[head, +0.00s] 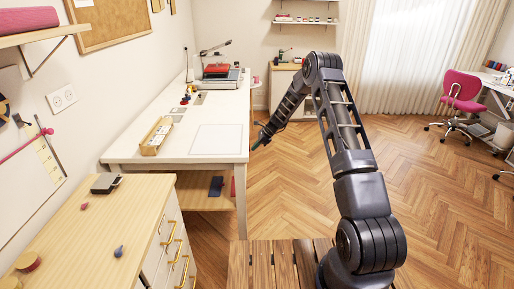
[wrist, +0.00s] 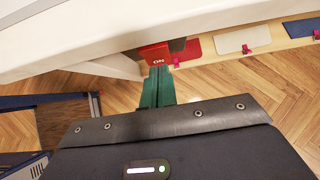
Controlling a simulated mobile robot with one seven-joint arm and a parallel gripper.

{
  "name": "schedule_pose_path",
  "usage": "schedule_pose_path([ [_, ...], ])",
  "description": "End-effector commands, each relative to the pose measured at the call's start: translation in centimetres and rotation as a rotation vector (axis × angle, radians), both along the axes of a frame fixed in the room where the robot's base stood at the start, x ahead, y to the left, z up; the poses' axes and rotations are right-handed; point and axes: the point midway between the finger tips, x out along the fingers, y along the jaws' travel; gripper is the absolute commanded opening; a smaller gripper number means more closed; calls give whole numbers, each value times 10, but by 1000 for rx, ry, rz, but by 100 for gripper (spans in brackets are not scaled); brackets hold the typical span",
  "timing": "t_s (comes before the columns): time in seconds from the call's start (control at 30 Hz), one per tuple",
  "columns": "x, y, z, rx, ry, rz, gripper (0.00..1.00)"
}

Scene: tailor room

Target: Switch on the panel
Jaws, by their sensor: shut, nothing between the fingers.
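In the wrist view a red plate (wrist: 155,54) with upside-down "ON" lettering sits under the edge of the white table (wrist: 90,45). It may be part of the panel; I cannot tell for sure. My gripper (wrist: 158,72) has green fingers, shut and empty. Their tips show just below the red plate; whether they touch it is unclear. In the head view my gripper (head: 258,144) is beside the right edge of the white table (head: 180,155), and the lettering cannot be seen.
A white plate (wrist: 237,39) and a blue plate (wrist: 300,29) sit on the same wooden strip, with small pink pieces beside them. In the head view a wooden cabinet (head: 125,215) stands at front left. The wood floor (head: 285,190) right of the table is clear.

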Motion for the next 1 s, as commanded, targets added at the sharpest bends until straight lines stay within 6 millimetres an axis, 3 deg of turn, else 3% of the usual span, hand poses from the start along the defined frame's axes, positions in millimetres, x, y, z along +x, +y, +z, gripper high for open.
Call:
schedule_pose_path([
  [0.57, 0, 5, -2, 3, 0, 0, 0],
  [1.0, 0, 6, 13, 3, 0, 0, 0],
])
